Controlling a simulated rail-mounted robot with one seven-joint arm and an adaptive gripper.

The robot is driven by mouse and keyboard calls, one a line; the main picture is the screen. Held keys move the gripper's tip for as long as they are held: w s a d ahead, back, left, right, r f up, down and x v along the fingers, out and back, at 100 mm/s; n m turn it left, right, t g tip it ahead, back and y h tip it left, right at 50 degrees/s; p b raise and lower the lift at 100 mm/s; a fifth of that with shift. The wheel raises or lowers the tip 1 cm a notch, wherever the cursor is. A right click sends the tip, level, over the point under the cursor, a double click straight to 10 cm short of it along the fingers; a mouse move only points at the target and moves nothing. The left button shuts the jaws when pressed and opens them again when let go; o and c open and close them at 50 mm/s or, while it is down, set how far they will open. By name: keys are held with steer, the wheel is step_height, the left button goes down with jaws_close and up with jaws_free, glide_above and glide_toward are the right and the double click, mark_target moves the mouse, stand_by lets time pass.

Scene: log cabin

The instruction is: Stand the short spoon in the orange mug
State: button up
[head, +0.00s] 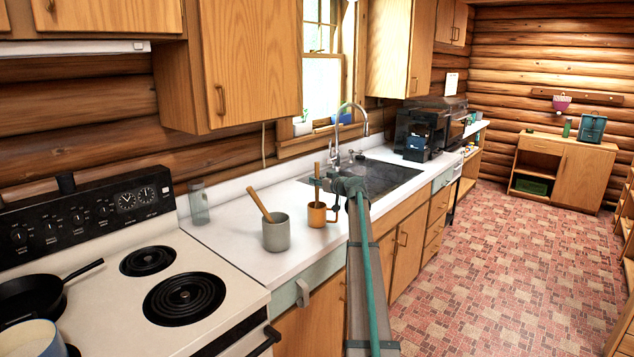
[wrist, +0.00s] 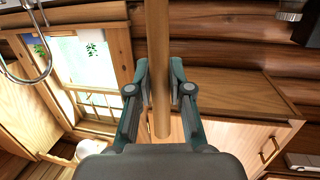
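The orange mug (head: 317,217) stands on the white counter in the head view, left of the sink. A wooden spoon (head: 317,187), which I take for the short spoon, stands nearly upright with its lower part at or inside the mug's mouth. Its bowl end is hidden, and I cannot tell whether it touches the bottom. My gripper (head: 334,184) is beside the handle, just above the mug. In the wrist view the handle (wrist: 161,118) runs between the two fingers (wrist: 160,90), which are closed in close on both sides of it.
A grey crock (head: 276,234) with another wooden spoon (head: 260,204) leaning in it stands left of the mug. A clear glass (head: 199,204) is near the wall. The stove (head: 215,270) with a black pan (head: 28,294) is at left; the sink (head: 378,178) is behind my gripper.

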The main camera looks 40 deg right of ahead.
steer(key=o, duration=0.5)
steer(key=s+r, duration=0.1)
steer(key=s, duration=1.1)
steer(key=shift+r, duration=0.35)
steer(key=shift+w+d+f, duration=0.1)
